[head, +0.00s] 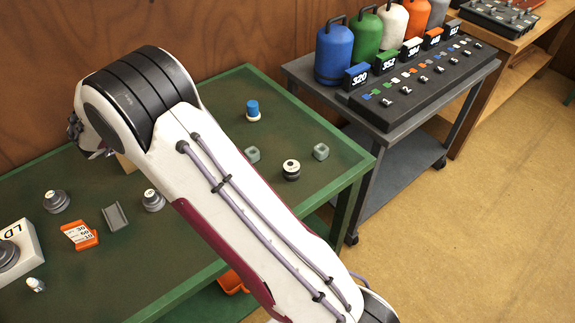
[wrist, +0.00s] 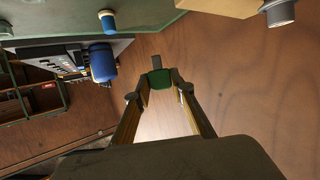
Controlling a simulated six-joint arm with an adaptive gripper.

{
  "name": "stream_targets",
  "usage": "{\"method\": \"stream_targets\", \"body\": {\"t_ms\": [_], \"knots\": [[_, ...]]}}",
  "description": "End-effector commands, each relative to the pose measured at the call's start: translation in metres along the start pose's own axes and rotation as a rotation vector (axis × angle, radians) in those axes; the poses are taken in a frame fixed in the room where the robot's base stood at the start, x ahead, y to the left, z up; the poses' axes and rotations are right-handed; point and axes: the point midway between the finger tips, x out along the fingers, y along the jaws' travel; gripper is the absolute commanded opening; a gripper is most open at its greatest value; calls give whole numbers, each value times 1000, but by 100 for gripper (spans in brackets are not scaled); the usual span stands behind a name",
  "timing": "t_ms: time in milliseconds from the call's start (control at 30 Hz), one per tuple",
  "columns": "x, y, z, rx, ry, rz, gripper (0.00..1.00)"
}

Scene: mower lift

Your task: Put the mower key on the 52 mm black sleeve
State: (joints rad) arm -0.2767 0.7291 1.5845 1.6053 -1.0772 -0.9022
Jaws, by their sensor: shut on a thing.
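In the wrist view my gripper (wrist: 160,88) is shut on a small green piece with a grey stub (wrist: 161,78). It may be the mower key, but its shape is too small to tell. The piece is held up in front of the brown wooden wall, clear of the table. In the head view my arm hides the gripper and the held piece.
The green table (head: 325,133) also bears a blue cylinder (head: 253,108), two small grey-green blocks, grey knobs (head: 57,201), a grey channel (head: 115,217), an orange block (head: 79,235) and a white box (head: 22,246). A grey cart (head: 385,122) with coloured bottles stands behind right.

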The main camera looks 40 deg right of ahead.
Motion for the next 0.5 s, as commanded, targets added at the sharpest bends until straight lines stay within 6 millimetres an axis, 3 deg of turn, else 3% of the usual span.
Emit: {"method": "stream_targets", "body": {"t_ms": [200, 500], "knots": [[26, 73, -4, 36, -1, 107, 6], [41, 171, -1, 86, -2, 246, 6]]}}
